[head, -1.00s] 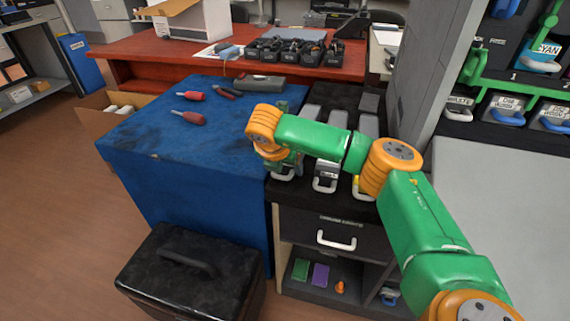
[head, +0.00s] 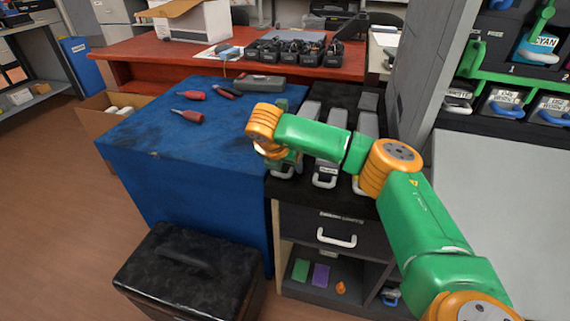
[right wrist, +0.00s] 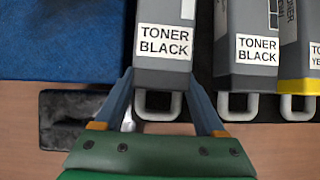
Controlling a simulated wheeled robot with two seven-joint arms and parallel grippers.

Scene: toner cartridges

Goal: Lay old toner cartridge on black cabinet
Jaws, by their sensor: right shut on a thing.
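The black cabinet (head: 312,229) stands right of the blue-covered table, with grey toner cartridges side by side on its dark top. My right gripper (right wrist: 162,80) is shut on the leftmost cartridge, labelled TONER BLACK (right wrist: 165,15), with one finger on each side above its white handle. In the head view my orange and green wrist hides most of that cartridge and the gripper (head: 286,163). A second TONER BLACK cartridge (right wrist: 250,47) lies just right of it, apart from it. A third with a yellow band (right wrist: 300,40) lies further right. My left gripper is not in view.
The blue-covered table (head: 170,130) holds screwdrivers (head: 188,115) and a grey case (head: 260,83). A black toolbox (head: 185,270) stands on the floor in front. A grey upright panel (head: 425,70) and slots with cartridges, one labelled CYAN (head: 540,45), stand at right.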

